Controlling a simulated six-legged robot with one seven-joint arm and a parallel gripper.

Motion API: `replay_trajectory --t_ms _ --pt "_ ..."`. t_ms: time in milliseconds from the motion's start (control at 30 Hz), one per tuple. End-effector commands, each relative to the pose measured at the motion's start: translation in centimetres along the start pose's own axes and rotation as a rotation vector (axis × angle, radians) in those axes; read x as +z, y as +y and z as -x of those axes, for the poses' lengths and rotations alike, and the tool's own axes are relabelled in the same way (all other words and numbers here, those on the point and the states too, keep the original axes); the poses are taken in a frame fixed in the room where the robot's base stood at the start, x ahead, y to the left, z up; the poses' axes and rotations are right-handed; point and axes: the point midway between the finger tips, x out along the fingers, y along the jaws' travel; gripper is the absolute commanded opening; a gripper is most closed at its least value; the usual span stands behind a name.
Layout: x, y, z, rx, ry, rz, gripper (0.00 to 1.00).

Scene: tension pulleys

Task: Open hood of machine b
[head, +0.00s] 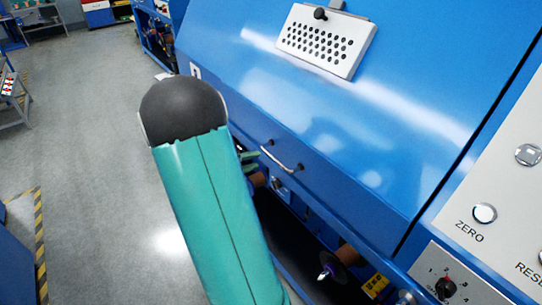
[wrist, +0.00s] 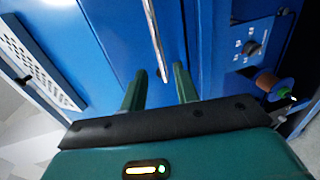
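A large blue hood (head: 330,120) fills the middle of the head view, with a curved metal handle (head: 283,158) near its lower edge. In the wrist view the handle (wrist: 156,40) is a thin bright bar running up from between my fingertips. My gripper (wrist: 159,70) is open, its two green fingers apart on either side of the handle's lower end. I cannot tell whether the fingertips reach around the bar. In the head view my arm hides most of my gripper (head: 249,160), and only a bit of green shows left of the handle. The hood looks shut.
A white perforated plate (head: 325,40) sits on the hood. A grey control panel (head: 500,190) with buttons and a black knob (head: 445,288) is at the right. Spools and parts show in the opening below the hood. Grey floor (head: 90,120) is clear at the left.

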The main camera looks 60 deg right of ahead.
Motion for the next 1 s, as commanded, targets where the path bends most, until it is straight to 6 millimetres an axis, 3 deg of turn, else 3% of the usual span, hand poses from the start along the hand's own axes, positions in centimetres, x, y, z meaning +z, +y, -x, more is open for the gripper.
replay_trajectory --t_ms 200,400,767,800,933,1000 --pt "0.1 -0.1 -4.4 -0.001 -0.003 0.000 0.31" --pt "0.0 -0.1 -7.2 -0.001 0.000 0.000 0.31" --pt "0.0 0.0 -8.0 -0.001 0.002 0.000 0.31" --pt "0.0 0.0 -8.0 -0.001 0.002 0.000 0.29" --pt "0.0 0.0 -8.0 -0.001 0.002 0.000 0.03" --pt "0.0 0.0 -8.0 -0.001 0.001 0.000 0.00"
